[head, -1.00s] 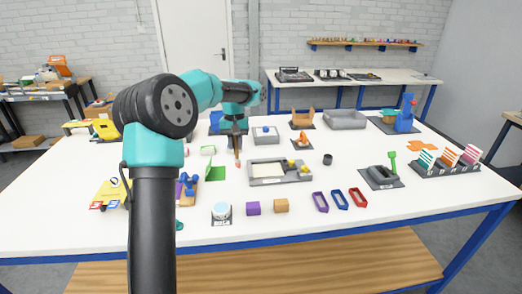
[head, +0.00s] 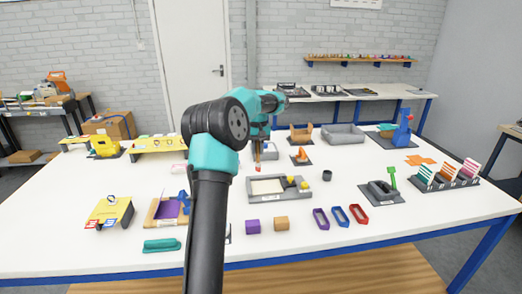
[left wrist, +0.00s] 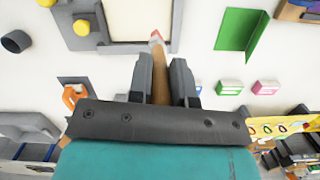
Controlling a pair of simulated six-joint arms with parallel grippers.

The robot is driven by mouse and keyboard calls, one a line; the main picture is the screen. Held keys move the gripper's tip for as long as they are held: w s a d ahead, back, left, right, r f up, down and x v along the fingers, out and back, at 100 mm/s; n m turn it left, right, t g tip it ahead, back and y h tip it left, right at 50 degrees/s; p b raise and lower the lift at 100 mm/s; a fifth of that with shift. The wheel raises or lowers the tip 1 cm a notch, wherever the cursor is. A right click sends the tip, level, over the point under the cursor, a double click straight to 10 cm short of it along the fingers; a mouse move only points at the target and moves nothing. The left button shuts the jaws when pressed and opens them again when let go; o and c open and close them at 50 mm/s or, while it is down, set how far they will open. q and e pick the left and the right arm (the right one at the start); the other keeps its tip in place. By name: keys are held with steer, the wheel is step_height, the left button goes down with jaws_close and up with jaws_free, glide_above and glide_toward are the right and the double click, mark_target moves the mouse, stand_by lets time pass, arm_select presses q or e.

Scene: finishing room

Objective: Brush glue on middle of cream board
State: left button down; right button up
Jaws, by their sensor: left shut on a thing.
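The cream board (head: 266,187) lies in a grey tray (head: 295,199), right of centre in the head view. It also shows at the top of the left wrist view (left wrist: 138,18), cut off by the frame edge. My left gripper (head: 257,152) is shut on a brush (left wrist: 159,75) with a wooden handle and a reddish tip. The brush points down, and its tip is near the tray's far left corner. In the left wrist view the tip overlaps the tray's rim beside the board. I cannot tell whether it touches. My right gripper is not in view.
Yellow knobs (left wrist: 81,27) sit on the tray beside the board. A dark cup (head: 327,174) stands to its right. A green folded card (left wrist: 240,32) lies on the other side. White table is bare between them.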

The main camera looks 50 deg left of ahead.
mark_target(259, 167)
arm_select(q)
steer(key=shift+w+f, duration=0.1)
steer(key=shift+f, duration=3.85)
steer(key=shift+w+d, duration=1.85)
steer(key=shift+w, duration=1.1)
steer(key=shift+s+a, duration=0.6)
steer(key=shift+s, duration=0.35)
steer(key=shift+s+a, duration=0.55)
steer(key=shift+s, duration=0.45)
steer(key=shift+s+a, duration=0.6)
steer(key=shift+s, duration=0.35)
steer(key=shift+s+a+r, duration=0.15)
steer(key=shift+s, duration=0.05)
steer(key=shift+w+r, duration=0.1)
steer(key=shift+r, duration=3.75)
